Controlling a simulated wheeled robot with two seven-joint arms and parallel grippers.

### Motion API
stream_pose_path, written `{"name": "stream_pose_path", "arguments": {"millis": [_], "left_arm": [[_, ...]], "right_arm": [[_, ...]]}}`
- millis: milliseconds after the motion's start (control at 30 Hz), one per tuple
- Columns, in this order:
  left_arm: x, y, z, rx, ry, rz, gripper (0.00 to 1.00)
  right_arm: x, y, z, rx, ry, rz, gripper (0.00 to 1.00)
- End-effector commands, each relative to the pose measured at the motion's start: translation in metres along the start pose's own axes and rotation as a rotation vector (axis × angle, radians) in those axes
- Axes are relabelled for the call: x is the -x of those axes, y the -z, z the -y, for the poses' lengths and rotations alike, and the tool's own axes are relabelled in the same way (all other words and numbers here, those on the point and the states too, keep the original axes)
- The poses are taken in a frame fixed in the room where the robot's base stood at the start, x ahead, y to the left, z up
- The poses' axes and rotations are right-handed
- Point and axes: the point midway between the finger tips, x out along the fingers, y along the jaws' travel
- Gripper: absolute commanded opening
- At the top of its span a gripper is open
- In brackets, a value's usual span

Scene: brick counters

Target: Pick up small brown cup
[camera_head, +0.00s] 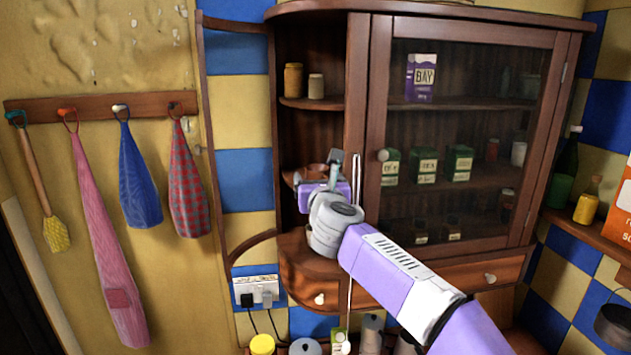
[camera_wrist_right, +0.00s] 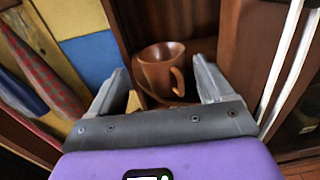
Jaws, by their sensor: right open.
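The small brown cup (camera_wrist_right: 157,72) stands upright on a shelf of the wooden cabinet in the right wrist view, its handle to the right. In the head view a brown part of it (camera_head: 309,171) shows behind my right gripper (camera_head: 316,177), which hides much of it. In the wrist view my right gripper (camera_wrist_right: 158,84) is open, with one finger on each side of the cup. A gap shows between each finger and the cup. My left gripper is not in view.
The dark wooden cabinet (camera_head: 358,90) frames the open shelf niche. Its post and glass door (camera_head: 460,110) stand close to the right of my gripper. Two small jars (camera_head: 293,80) sit on the shelf above. A drawer (camera_head: 320,292) lies below, and cloths (camera_head: 190,180) hang at left.

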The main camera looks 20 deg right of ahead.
Motion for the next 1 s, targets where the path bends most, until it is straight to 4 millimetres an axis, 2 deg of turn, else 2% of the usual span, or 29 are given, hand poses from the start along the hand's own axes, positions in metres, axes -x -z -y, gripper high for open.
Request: {"name": "stream_pose_path", "arguments": {"millis": [100, 300, 433, 700, 867, 1000], "left_arm": [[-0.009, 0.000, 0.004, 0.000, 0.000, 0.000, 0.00], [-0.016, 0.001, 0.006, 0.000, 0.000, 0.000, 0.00], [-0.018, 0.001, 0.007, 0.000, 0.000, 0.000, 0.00], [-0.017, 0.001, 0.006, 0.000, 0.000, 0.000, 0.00], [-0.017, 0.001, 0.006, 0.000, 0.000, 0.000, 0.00], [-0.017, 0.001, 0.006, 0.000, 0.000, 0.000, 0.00]], "right_arm": [[0.022, 0.000, 0.003, 0.000, 0.008, 0.005, 0.86], [0.051, 0.001, 0.001, 0.001, 0.004, 0.002, 0.86], [0.059, 0.001, -0.001, 0.001, 0.002, 0.001, 0.86], [0.060, 0.000, -0.002, 0.001, -0.001, 0.000, 0.86], [0.060, -0.006, -0.005, 0.033, -0.015, 0.025, 0.63], [0.063, -0.034, -0.019, 0.199, -0.072, 0.140, 0.61]]}}
